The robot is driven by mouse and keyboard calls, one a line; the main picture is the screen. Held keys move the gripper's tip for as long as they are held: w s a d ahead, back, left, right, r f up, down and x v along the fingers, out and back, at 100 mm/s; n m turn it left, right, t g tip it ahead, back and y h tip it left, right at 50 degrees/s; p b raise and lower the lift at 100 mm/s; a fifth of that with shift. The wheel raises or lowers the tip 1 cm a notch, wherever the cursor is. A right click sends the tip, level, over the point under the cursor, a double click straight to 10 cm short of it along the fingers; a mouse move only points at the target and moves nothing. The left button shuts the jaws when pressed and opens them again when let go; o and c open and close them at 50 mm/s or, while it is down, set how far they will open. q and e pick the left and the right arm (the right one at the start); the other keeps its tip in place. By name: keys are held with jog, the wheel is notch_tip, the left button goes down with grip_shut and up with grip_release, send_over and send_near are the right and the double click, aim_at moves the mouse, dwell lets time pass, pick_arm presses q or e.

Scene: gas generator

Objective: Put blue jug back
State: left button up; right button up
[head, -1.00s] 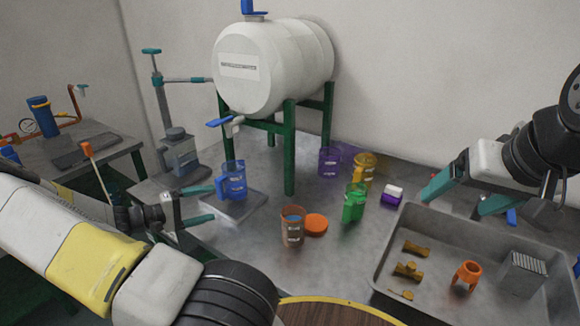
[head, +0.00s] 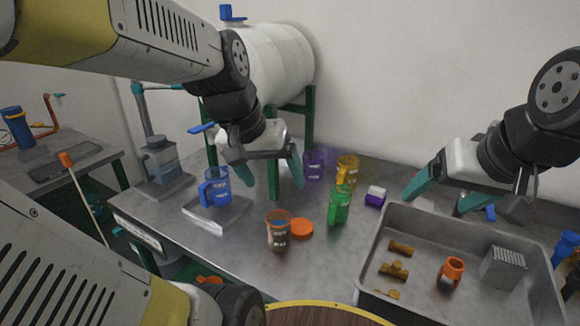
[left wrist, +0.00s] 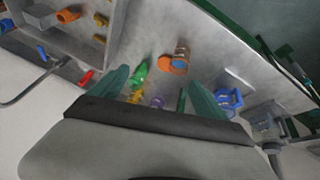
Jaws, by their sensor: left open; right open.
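The blue jug (head: 214,187) stands upright on a pale square plate (head: 222,213) at the left part of the metal table, in front of the white tank. It also shows in the left wrist view (left wrist: 229,99), to the right of the gripper. My left gripper (head: 272,178) is open and empty, raised above the table to the right of the jug and apart from it. My right gripper (head: 436,200) is open and empty above the back left rim of the grey tray.
A purple jug (head: 314,163), yellow jug (head: 347,170), green jug (head: 339,205) and orange jug (head: 277,232) stand on the table. An orange lid (head: 301,229) and a purple-white block (head: 375,196) lie near them. The grey tray (head: 375,245) holds several parts. The white tank (head: 285,60) stands behind.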

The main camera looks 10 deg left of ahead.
pick_arm(q)
jog(key=s+r, duration=0.1)
jog(key=s+d+r+t, duration=0.1)
jog(key=s, duration=0.1)
jog(key=shift+d+r+m+t, duration=0.1)
jog(key=shift+d+m+t, duration=0.05)
jog(key=shift+m+t, duration=0.15)
